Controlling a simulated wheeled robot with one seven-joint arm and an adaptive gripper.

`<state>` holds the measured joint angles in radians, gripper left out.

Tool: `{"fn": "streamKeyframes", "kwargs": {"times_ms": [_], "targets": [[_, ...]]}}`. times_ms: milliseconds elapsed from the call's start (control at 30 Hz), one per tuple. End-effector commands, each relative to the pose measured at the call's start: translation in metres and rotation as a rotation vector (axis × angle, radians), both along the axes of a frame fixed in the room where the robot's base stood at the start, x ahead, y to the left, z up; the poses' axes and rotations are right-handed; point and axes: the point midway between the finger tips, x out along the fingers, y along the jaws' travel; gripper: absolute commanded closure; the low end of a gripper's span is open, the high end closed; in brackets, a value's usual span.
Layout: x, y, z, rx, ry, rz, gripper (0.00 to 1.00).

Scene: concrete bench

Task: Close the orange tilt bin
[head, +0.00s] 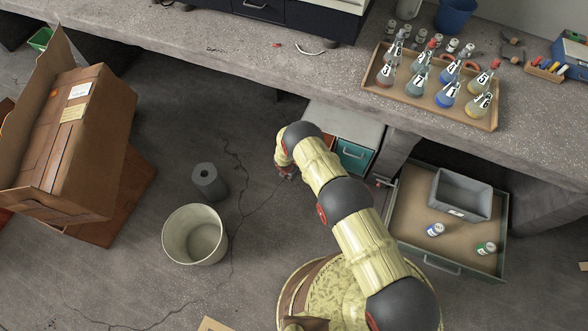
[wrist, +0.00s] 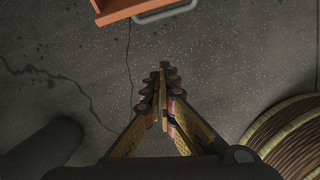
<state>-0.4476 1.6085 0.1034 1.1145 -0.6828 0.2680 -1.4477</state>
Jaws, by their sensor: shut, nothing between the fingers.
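The orange tilt bin (wrist: 120,10) shows at the top edge of the wrist view, with a grey bar handle (wrist: 166,12) on it. Most of it is cut off there, so I cannot tell how far it is tilted. In the head view only a small orange-red strip of it (head: 328,140) shows beside my arm, left of a teal bin (head: 354,157) in a grey cabinet (head: 343,126). My gripper (wrist: 163,68) is shut and empty over the floor, apart from the bin. In the head view my gripper (head: 288,173) is left of the cabinet front.
A dark cylinder (head: 209,182) and a pale bucket (head: 194,234) stand on the floor at left. An open drawer (head: 407,218) with a grey tub and two cans is at right. The bench (head: 220,50) overhangs the cabinet. Cracked floor lies between.

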Motion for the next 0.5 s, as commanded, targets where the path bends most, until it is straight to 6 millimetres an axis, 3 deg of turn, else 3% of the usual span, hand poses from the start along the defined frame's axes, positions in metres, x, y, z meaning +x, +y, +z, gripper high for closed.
{"fn": "streamKeyframes", "kwargs": {"times_ms": [133, 333, 500], "targets": [[0.004, 0.008, -0.002, 0.003, -0.004, 0.161, 1.00], [0.006, 0.010, -0.005, -0.004, -0.001, 0.245, 1.00], [0.008, 0.007, -0.028, -0.005, 0.001, 0.243, 1.00]]}}
